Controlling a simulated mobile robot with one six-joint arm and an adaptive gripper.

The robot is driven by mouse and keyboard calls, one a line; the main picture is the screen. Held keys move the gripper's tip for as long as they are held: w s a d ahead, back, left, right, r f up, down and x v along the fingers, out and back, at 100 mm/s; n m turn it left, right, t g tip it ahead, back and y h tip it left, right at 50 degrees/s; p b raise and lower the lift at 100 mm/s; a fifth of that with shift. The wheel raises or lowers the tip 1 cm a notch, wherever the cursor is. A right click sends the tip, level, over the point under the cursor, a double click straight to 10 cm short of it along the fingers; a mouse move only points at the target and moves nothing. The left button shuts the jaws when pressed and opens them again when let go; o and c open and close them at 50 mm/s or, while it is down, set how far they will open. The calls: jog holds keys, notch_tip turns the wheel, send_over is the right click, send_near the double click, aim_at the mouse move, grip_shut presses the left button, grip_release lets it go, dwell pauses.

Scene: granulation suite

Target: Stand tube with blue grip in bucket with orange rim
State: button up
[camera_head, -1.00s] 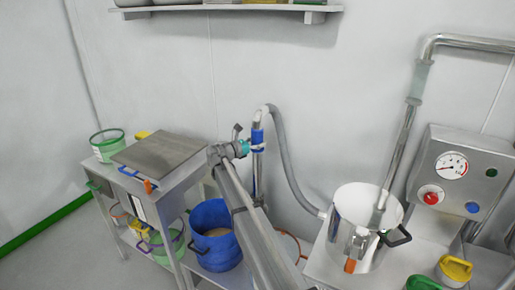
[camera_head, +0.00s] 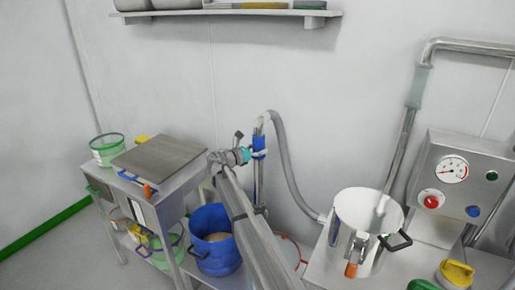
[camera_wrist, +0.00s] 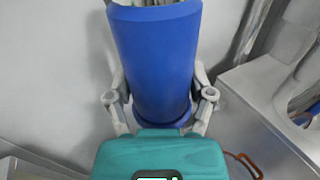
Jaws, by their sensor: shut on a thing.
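The tube's blue grip (camera_head: 259,142) is held by my gripper (camera_head: 254,153). Its metal pipe hangs roughly upright below the grip, and a grey hose curves from its top down to the right. In the wrist view the blue grip (camera_wrist: 153,50) lies between the fingers of my gripper (camera_wrist: 160,105), which is shut on it. The bucket with the orange rim (camera_head: 300,248) is mostly hidden behind my arm; only a rim arc shows to the right. An orange arc (camera_wrist: 246,164) also shows in the wrist view. The tube's lower end is hidden.
A blue bucket (camera_head: 211,225) with powder stands left of my arm. A steel pot (camera_head: 350,212) stands right, near a gauge panel (camera_head: 459,185). A cart (camera_head: 183,183) with tubs is at the left. A shelf (camera_head: 230,12) hangs above.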

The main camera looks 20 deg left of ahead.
jog(key=shift+s+d, duration=6.1)
jog(key=shift+s, duration=0.25)
notch_tip(320, 180, down, 29)
jog(key=b, duration=2.9)
jog(key=shift+f, duration=0.15)
jog(key=shift+a, duration=0.1)
jog(key=o, duration=1.3)
jog(key=shift+v, duration=5.95)
